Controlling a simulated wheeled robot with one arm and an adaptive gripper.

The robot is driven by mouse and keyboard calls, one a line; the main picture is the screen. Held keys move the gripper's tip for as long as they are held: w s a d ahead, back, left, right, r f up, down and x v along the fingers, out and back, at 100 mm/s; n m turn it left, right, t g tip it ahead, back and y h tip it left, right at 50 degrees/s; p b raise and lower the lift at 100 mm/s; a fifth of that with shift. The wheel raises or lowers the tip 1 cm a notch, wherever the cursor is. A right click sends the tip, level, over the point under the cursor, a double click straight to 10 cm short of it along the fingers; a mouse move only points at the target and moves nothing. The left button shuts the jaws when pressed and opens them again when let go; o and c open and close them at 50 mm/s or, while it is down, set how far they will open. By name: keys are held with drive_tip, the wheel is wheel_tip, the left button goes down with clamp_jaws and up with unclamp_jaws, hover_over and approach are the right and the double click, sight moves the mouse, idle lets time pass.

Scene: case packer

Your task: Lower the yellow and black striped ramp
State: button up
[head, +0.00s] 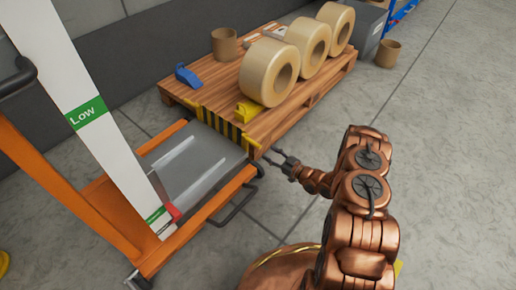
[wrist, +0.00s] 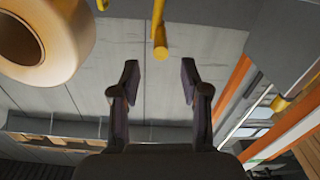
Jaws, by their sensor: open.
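The yellow and black striped ramp (head: 222,124) is a short band at the end of the orange cart's grey platform, beside the wooden pallet. I cannot tell its exact tilt. My gripper (head: 274,160) is open and empty, low beside the ramp's right end and the pallet's near corner. In the wrist view my gripper (wrist: 160,78) has its two fingers apart. A yellow rod (wrist: 160,40) ends just beyond the fingertips, in line with the gap between them. The stripes cannot be made out in the wrist view.
The orange cart (head: 217,206) has a white column (head: 88,114) labelled "Low". The wooden pallet (head: 202,71) carries large tan rolls (head: 270,73), a brown pot (head: 224,45), a blue item (head: 188,77) and a yellow block (head: 249,112). Floor (head: 440,140) to the right is clear.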

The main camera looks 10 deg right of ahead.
sight(258, 146)
drive_tip(key=b+x, duration=0.2)
drive_tip(key=x, duration=0.4)
drive_tip(key=shift+a+f, duration=0.15)
drive_tip(key=shift+a, duration=0.05)
drive_tip(key=shift+w+a, duration=0.3)
drive_tip(key=shift+w, duration=0.25)
drive_tip(key=shift+c, duration=0.3)
clamp_jaws()
